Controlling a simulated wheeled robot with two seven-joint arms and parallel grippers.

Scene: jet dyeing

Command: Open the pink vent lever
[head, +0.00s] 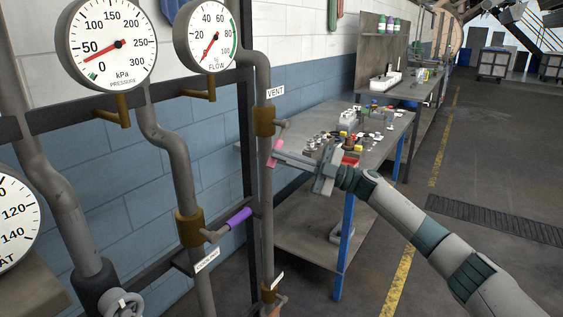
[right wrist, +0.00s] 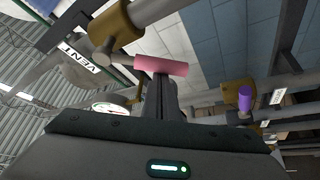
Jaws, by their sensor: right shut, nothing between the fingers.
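The pink vent lever (head: 274,154) hangs down from the brass valve (head: 264,121) on a vertical grey pipe, under a white VENT label (head: 275,92). Its pink handle also shows in the right wrist view (right wrist: 162,66), just beyond the fingertips. My right gripper (head: 280,156) is shut and empty, reaching in from the right with its fingertips at the handle. In the right wrist view the closed fingers (right wrist: 160,80) end at the handle's lower edge. I cannot tell whether they touch it. My left gripper is not in view.
A purple-handled lever (head: 238,217) sits on a neighbouring pipe, lower left. Pressure (head: 113,43) and flow (head: 213,36) gauges stand above. A grey workbench (head: 384,148) with small items stands behind my right gripper. The floor at right is open.

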